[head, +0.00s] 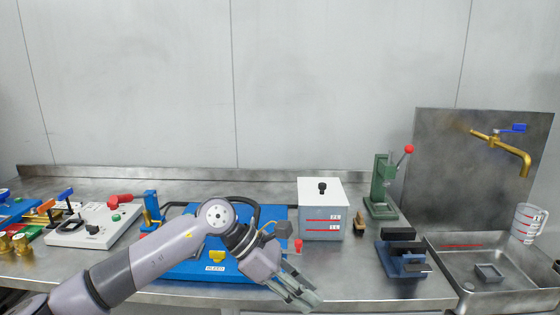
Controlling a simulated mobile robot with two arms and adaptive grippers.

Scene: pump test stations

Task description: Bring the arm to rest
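My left arm comes in from the lower left and reaches across the front of a blue station board. My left gripper (304,296) is at the front edge of the bench, pointing down and to the right. Its grey fingers look apart, with nothing seen between them. It is in front of the white box and touches no object that I can make out. My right gripper is not in view.
The blue board (185,272) lies behind my arm. A white box (322,209) with red lines, a green press (381,190), a dark blue vise (402,254) and a sink (505,292) with a brass tap (513,150) stand to the right. A white panel (92,228) is left.

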